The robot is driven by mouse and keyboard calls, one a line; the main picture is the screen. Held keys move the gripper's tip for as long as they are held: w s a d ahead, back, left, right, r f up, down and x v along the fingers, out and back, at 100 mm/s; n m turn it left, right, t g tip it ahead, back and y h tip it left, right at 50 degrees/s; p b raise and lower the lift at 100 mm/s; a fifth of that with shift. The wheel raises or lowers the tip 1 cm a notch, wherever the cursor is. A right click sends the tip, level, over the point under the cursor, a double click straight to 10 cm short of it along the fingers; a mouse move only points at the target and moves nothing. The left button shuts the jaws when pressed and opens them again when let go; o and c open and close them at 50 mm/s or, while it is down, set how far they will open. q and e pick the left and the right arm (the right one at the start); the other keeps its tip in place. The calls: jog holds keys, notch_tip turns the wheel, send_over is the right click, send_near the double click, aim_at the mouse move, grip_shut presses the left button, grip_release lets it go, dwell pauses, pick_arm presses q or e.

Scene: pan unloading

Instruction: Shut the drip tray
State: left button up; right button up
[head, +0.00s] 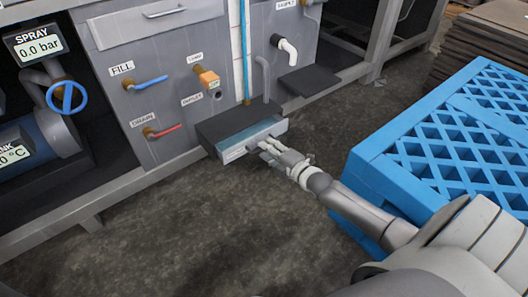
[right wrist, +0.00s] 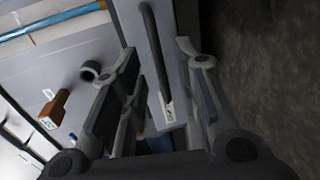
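The drip tray (head: 235,155) is a pale grey box with a label on its front. It sticks out from under a dark housing (head: 225,124) at the foot of the grey panel. My right gripper (head: 272,150) is at the right part of the tray's front. In the right wrist view, the gripper's fingers (right wrist: 160,90) are spread, one on each side of the tray's grey front (right wrist: 182,60), which has a dark bar and a small label. I cannot tell whether the fingers touch it. My left gripper is not in view.
A blue lattice crate (head: 450,130) stands close to my right arm. The floor in front is clear.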

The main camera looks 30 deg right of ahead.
jog(key=shift+b+x, duration=0.75)
jog(key=shift+x, duration=0.85)
jog(key=shift+c, duration=0.2)
grip_shut()
